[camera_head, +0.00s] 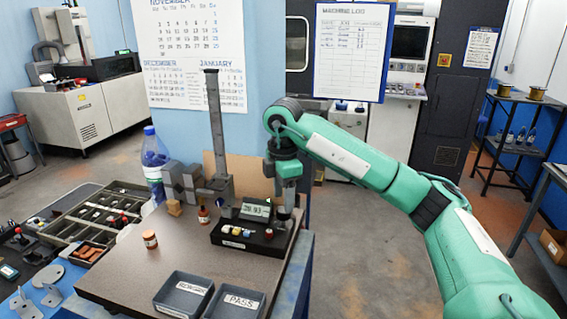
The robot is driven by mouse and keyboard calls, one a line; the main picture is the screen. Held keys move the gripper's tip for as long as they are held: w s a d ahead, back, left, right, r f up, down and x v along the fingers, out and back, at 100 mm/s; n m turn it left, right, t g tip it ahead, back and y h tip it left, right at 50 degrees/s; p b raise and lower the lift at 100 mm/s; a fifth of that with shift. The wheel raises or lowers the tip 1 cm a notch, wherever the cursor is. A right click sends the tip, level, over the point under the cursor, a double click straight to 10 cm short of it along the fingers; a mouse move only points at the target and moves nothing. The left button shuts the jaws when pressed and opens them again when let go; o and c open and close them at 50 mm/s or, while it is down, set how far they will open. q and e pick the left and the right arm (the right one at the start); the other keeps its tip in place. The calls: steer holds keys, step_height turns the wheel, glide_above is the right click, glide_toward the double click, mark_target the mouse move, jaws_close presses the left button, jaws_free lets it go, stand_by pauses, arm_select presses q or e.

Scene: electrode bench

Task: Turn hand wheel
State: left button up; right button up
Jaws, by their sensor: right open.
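My right arm comes in from the right, and its gripper (284,212) points down at the right side of a black instrument base (246,243). The gripper is open; its fingertips are small and I cannot tell whether they touch anything. I cannot make out a hand wheel clearly; the gripper may cover it. The base carries a small digital display (257,209) and a few small coloured parts. Behind it stands a grey gauge with a tall upright column (214,120) and block-like grey pieces (181,181). My left gripper is not in view.
Two grey trays, one marked PASS (234,303) and one labelled tray (183,293), sit at the bench's front. A blue post with calendars is behind. Bare brown bench top (115,270) lies front left.

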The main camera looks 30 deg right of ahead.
step_height(320, 180, up, 10)
steer(key=shift+r+p, duration=0.25)
steer(key=shift+p, duration=0.2)
